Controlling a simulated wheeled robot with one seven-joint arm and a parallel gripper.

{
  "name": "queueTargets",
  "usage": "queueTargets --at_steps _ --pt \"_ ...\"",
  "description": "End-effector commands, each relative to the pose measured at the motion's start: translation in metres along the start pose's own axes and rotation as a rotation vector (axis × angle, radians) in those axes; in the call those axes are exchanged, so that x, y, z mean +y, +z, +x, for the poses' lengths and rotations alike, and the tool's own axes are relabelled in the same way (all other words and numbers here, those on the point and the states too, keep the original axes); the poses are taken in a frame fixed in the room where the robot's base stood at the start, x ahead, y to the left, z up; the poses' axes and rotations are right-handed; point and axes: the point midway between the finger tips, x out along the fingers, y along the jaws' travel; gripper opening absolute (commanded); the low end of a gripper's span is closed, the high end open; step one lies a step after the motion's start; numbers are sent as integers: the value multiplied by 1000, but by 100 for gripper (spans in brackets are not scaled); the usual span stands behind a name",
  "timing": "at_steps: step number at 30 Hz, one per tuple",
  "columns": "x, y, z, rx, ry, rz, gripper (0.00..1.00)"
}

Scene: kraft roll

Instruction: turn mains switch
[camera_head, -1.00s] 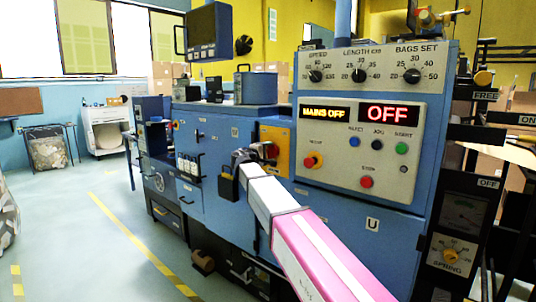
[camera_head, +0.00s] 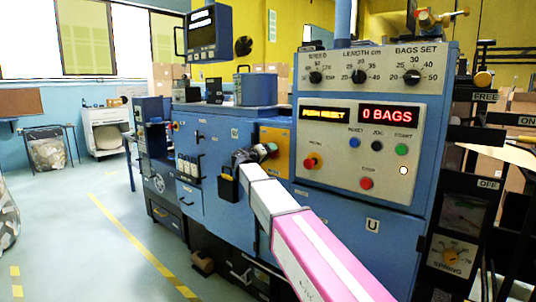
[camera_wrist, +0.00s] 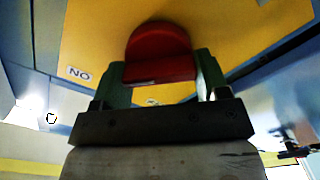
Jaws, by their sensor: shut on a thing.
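The mains switch is a red handle (camera_wrist: 160,52) on a yellow plate (camera_wrist: 95,30), seen close up in the wrist view. My gripper (camera_wrist: 162,85) is shut on the red handle, with a green finger on either side of it. A small label (camera_wrist: 78,73) that reads "NO" in this view sits on the plate to the left of the handle. In the head view the yellow plate (camera_head: 282,138) is on the blue machine's front, and my gripper (camera_head: 268,152) covers most of the switch.
The control panel (camera_head: 335,178) right of the plate has several buttons. Its displays read "PUSH RESET" (camera_head: 325,113) and "0 BAGS" (camera_head: 388,115). A small white lamp (camera_head: 403,170) is lit. A black holder (camera_head: 228,185) hangs below my gripper. The floor at left is open.

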Motion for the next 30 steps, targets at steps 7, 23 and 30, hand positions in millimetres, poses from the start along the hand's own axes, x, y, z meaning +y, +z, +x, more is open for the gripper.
queueTargets --at_steps 7,23,30 --pt "0 1 0 -2 -1 55 44" --pt "0 1 0 -2 -1 66 94" --pt "0 0 0 -1 -1 63 94"
